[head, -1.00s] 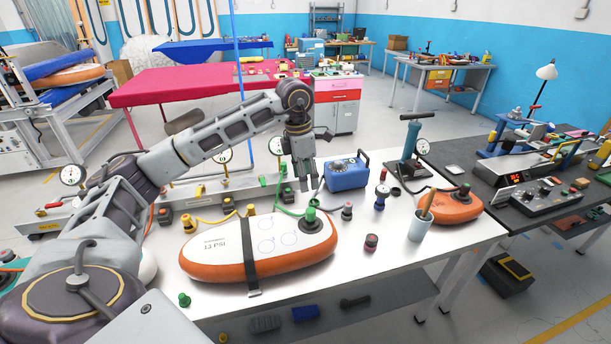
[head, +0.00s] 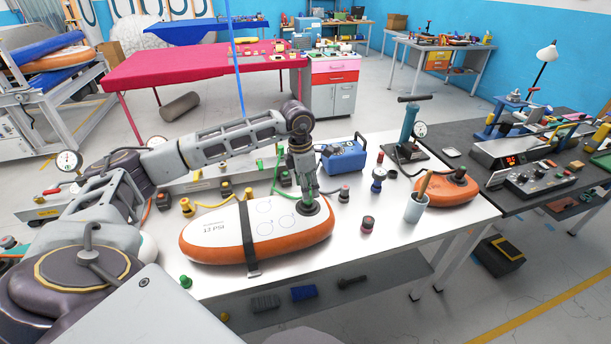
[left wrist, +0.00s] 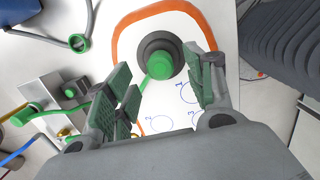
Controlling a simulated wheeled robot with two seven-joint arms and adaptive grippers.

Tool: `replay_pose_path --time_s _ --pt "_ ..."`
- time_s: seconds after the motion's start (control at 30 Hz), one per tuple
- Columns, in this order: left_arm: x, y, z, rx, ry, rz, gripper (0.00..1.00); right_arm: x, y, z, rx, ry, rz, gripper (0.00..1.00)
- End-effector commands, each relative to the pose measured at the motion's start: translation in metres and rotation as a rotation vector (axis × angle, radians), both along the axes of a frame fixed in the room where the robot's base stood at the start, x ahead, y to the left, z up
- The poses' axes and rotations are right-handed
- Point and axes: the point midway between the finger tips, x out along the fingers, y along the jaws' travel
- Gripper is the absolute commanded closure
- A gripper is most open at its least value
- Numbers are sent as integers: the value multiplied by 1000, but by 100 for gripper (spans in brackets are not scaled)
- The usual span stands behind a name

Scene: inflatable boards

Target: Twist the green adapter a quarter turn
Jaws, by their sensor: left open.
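The green adapter (left wrist: 159,66) sits upright in the dark round valve of the orange-rimmed white inflatable board (head: 225,228). In the left wrist view it shows between the spread fingers of my left gripper (left wrist: 161,72), with a gap on each side. A green hose runs from it. In the head view my left gripper (head: 306,192) points down over the right end of the board, and its fingers mostly hide the adapter. The gripper is open and holds nothing. I cannot tell the exact height of the fingertips against the adapter. My right gripper is out of view.
A black strap (head: 248,238) crosses the board. A blue box (head: 345,157) stands behind the gripper, and several small fittings lie around. A cup (head: 416,208) and a small orange board (head: 446,190) are to the right. The white table's front right is fairly clear.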

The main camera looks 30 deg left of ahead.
Motion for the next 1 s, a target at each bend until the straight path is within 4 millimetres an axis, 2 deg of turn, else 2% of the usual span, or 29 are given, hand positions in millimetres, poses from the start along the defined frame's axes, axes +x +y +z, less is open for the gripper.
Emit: replay_pose_path --time_s 0.3,0.77,1.0 --pt "3 -3 -31 -1 1 0 46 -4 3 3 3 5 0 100" --pt "4 -3 -38 -1 -1 0 46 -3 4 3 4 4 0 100" --pt "4 -3 -38 -1 -1 0 76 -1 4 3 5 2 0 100"
